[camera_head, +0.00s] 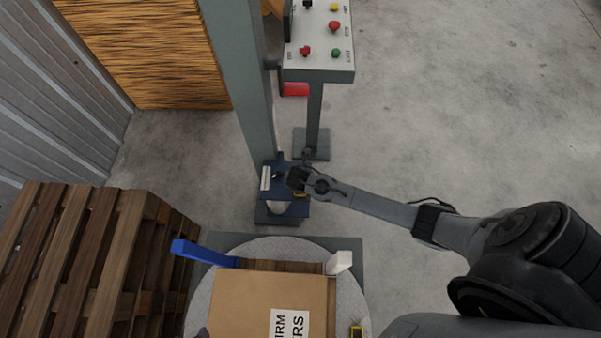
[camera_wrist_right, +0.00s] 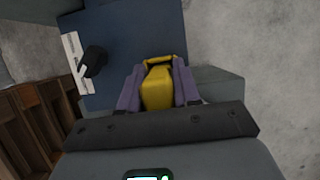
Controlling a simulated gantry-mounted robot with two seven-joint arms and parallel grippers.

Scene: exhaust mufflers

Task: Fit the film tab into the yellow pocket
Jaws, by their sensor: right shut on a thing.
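My right gripper (camera_head: 292,180) reaches in from the right over a blue stand (camera_head: 284,211) at the foot of a grey-green post. In the right wrist view, its purple fingers (camera_wrist_right: 158,90) are shut on a yellow piece (camera_wrist_right: 157,94). A yellow frame with a dark opening (camera_wrist_right: 165,62) lies just beyond that piece; I cannot tell whether they touch or are one part. No film tab can be told for certain. A small purple-grey tip (camera_head: 203,333) at the bottom edge looks like part of my left gripper; its jaws are hidden.
A white strip (camera_wrist_right: 72,62) with a black knob (camera_wrist_right: 94,60) is on the blue stand, left of the fingers. A round table bears a cardboard box (camera_head: 250,300), with blue (camera_head: 203,254) and white (camera_head: 340,262) pieces around it. Pallets (camera_head: 100,260) stand left; a control panel (camera_head: 320,75) stands behind.

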